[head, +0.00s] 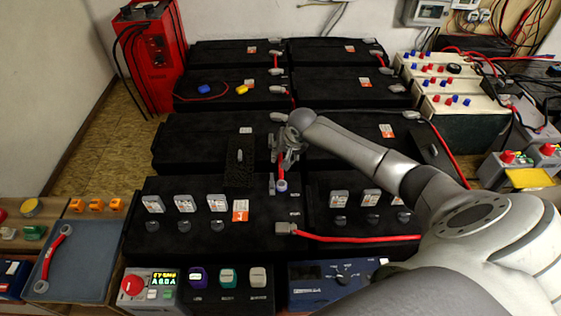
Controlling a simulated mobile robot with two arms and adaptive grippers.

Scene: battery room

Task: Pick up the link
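A short red link (281,180) with grey ends lies across the gap between two rows of black batteries, near the middle of the head view. My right gripper (284,158) points down at its far part and hides some of it. I cannot tell whether the fingers touch the link or are closed on it. Another red link (54,254) with metal ends lies in a grey-blue tray (85,270) at the lower left, away from the gripper. My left gripper is not in view.
Black batteries (190,140) fill the middle, with red cables (355,239) on some. A black block (240,166) stands left of my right gripper. A red charger (150,60) is at the back left. A control panel (152,288) lines the front.

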